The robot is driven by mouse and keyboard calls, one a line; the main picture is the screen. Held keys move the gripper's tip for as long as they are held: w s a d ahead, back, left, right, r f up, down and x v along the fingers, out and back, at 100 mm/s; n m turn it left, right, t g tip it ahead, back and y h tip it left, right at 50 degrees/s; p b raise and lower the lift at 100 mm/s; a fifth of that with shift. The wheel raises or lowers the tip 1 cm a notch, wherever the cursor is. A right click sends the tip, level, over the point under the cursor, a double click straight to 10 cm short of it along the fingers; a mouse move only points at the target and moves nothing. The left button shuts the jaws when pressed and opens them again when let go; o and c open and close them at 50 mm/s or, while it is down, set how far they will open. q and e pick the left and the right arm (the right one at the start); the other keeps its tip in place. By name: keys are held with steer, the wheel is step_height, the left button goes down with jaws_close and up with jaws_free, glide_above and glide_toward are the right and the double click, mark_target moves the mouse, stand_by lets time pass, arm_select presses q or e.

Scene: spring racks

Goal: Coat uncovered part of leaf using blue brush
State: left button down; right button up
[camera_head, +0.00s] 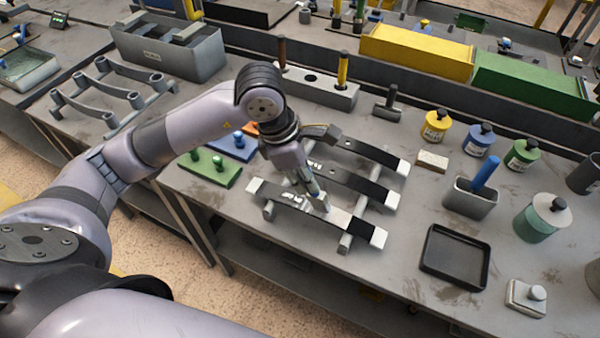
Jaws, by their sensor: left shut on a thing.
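The front leaf (361,229) is a dark strip with pale ends, lying across two grey bars. Its left part is dark with shiny patches, and a bare pale grey stretch shows between this and the dark part near its right end. My right gripper is not in view.
Two more dark leaves (350,180) lie behind. A brush block (318,90) holds a brown and a yellow handle, with an empty hole between. A grey tub (470,201) with a blue handle, paint jars and a black tray (455,283) stand right.

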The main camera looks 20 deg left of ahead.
arm_select(q)
steer(key=shift+d+b, duration=1.1)
steer(key=shift+b, duration=0.55)
steer(key=shift+a+f+b, duration=0.1)
steer(key=shift+a+b, duration=0.6)
steer(key=shift+a, duration=1.05)
steer(key=shift+r, duration=0.3)
